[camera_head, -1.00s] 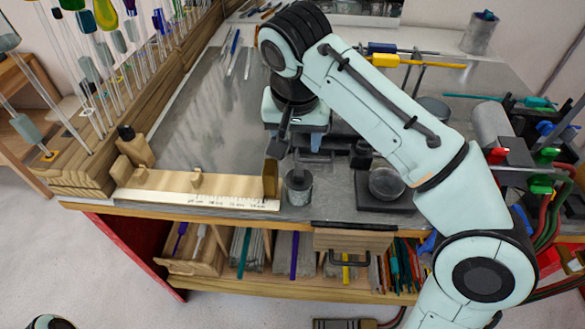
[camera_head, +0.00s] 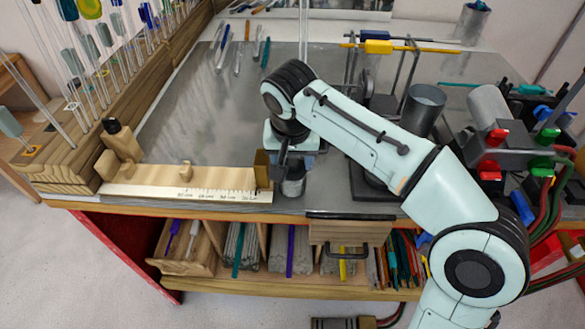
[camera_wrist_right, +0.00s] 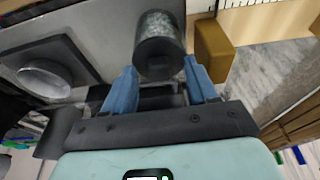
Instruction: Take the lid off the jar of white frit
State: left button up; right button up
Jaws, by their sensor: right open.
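The jar (camera_head: 293,187) is a small grey cylinder near the table's front edge, just right of the ruler's end. My right gripper hides part of it in the head view. In the right wrist view the jar has speckled pale sides (camera_wrist_right: 158,22) and a dark grey lid (camera_wrist_right: 160,60), which is on. My right gripper (camera_head: 292,163) is over the jar, open. In the right wrist view its two blue fingers (camera_wrist_right: 160,84) stand apart, one toward each side of the lid, and nothing is held. My left gripper is out of view.
A wooden ruler rest (camera_head: 190,182) with a brown end block (camera_head: 262,169) stands close left of the jar. The block also shows in the right wrist view (camera_wrist_right: 214,50). A round glass dish (camera_wrist_right: 45,78) sits on a dark base opposite. A metal cup (camera_head: 424,108) stands farther back.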

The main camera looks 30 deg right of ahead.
grip_shut()
